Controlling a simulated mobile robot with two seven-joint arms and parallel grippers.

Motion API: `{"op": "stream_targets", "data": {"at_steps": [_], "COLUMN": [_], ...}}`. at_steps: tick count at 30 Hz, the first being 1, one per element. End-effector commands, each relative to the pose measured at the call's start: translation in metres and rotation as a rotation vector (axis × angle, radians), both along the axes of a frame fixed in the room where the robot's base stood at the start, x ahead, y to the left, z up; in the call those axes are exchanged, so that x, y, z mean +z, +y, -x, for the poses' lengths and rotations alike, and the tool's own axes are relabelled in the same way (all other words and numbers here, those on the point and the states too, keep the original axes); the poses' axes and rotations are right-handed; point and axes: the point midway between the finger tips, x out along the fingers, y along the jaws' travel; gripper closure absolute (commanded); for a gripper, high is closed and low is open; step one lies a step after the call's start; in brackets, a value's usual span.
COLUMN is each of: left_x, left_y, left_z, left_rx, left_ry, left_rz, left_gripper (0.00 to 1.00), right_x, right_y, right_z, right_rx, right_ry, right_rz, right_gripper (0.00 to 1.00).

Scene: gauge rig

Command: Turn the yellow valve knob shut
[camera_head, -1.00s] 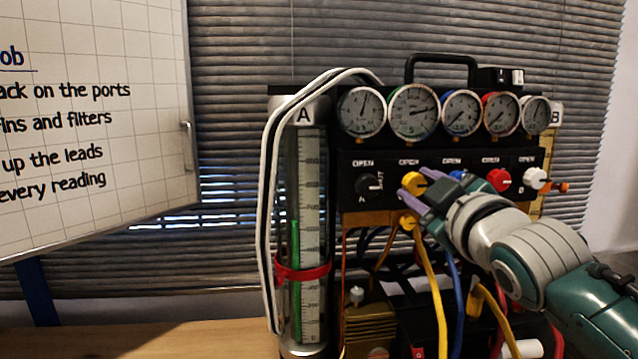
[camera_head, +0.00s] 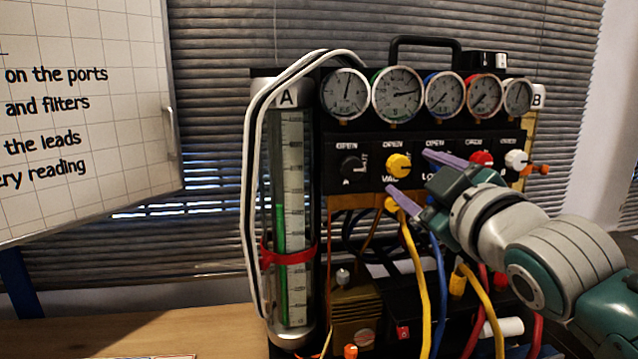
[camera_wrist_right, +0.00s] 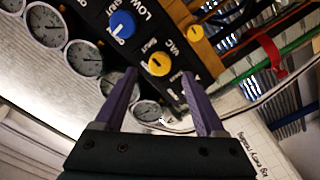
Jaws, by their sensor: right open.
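The yellow valve knob (camera_head: 398,166) is on the black panel, second from the left, under the word OPEN. In the right wrist view the yellow knob (camera_wrist_right: 159,64) shows between and just beyond the fingertips. My right gripper (camera_head: 411,172) is open, with one purple finger above right of the knob and the other below it. No finger visibly grips the knob; exact contact is unclear. The wrist view shows the spread fingers (camera_wrist_right: 160,74) too. My left gripper is not in view.
A black knob (camera_head: 351,168) is left of the yellow one; a red knob (camera_head: 481,158) and white knob (camera_head: 516,160) are right. The blue knob (camera_wrist_right: 122,24) shows in the wrist view. Several gauges (camera_head: 398,93) sit above. A yellow hose (camera_head: 414,265) hangs below.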

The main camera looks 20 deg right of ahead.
Motion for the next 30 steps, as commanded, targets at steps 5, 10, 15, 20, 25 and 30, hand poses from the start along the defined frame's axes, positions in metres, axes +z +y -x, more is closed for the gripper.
{"op": "stream_targets", "data": {"at_steps": [5, 10, 15, 20, 25, 30], "left_x": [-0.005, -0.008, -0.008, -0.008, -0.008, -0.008], "left_y": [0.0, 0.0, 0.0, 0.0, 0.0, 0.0], "left_z": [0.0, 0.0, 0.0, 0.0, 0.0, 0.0], "left_rx": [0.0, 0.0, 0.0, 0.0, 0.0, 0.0], "left_ry": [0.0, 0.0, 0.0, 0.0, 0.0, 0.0], "left_rz": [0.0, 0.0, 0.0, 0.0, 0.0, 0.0], "left_gripper": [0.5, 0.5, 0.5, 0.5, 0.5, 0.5], "right_x": [-0.002, -0.001, 0.0, 0.0, 0.0, -0.005], "right_y": [0.008, 0.012, 0.013, 0.014, 0.014, 0.015], "right_z": [0.032, 0.052, 0.058, 0.058, 0.058, 0.06], "right_rx": [0.0, -0.001, -0.001, -0.001, -0.001, -0.002], "right_ry": [0.001, 0.001, 0.001, 0.0, 0.001, 0.024], "right_rz": [0.0, -0.001, 0.0, 0.0, 0.0, -0.021], "right_gripper": [0.28, 0.28, 0.28, 0.28, 0.28, 0.28]}}
